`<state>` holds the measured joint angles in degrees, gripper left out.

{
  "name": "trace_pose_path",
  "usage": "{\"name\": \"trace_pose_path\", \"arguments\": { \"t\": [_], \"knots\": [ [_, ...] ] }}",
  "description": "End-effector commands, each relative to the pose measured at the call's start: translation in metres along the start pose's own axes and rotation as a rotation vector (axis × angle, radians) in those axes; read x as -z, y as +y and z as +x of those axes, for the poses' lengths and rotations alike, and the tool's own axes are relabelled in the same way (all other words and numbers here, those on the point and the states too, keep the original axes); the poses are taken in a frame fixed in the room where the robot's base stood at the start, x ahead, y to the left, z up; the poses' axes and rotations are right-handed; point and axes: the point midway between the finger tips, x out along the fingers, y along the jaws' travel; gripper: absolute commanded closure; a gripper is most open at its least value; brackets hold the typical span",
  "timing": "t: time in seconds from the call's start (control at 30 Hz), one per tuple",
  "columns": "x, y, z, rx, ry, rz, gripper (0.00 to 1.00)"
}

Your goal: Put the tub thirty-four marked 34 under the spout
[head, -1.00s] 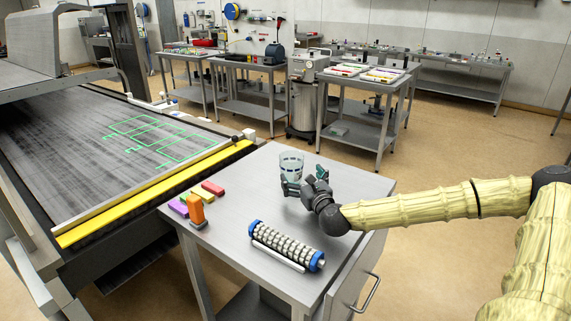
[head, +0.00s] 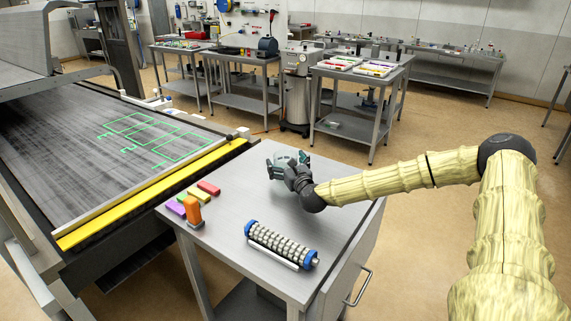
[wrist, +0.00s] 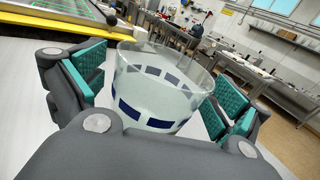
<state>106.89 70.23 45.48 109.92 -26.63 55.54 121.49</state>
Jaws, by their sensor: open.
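A clear, round, open-topped tub (wrist: 150,85) with dark blue rectangular patches around its side stands between my fingers in the wrist view. No number 34 is readable on it. My gripper (wrist: 158,100) is open, with one teal-padded finger on each side of the tub. I cannot tell if either pad touches it. In the head view my gripper (head: 289,163) is low over the far part of the grey table (head: 225,235) and mostly hides the tub. I cannot make out a spout for certain.
A roller with blue ends (head: 281,245) lies near the table's front. An orange upright piece (head: 193,211), a purple block (head: 175,208) and a red block (head: 208,188) are at its left. A conveyor belt (head: 60,160) with green outlines and a yellow edge adjoins the table's left.

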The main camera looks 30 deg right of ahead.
Motion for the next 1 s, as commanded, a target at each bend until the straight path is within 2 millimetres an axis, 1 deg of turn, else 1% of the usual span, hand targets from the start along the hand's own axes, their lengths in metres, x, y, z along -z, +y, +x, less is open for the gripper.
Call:
{"name": "trace_pose_path", "arguments": {
  "t": [0.1, 0.3, 0.37, 0.4, 0.57, 0.63, 0.67, 1.0],
  "knots": [
    [-0.0003, 0.0003, 0.0040, 0.000, 0.000, 0.000, 0.01],
    [0.0000, 0.0003, 0.0042, 0.000, -0.001, 0.000, 0.01],
    [0.0000, 0.0002, 0.0041, 0.000, -0.001, 0.000, 0.10],
    [0.0000, 0.0002, 0.0041, 0.000, -0.001, 0.001, 0.17],
    [0.0000, 0.0001, 0.0041, 0.000, -0.001, 0.001, 0.46],
    [0.0000, 0.0001, 0.0040, 0.000, -0.001, 0.001, 0.47],
    [-0.0002, 0.0001, 0.0041, 0.000, -0.001, 0.001, 0.50],
    [-0.0032, -0.0006, 0.0041, 0.001, -0.001, 0.002, 0.51]
  ]
}}
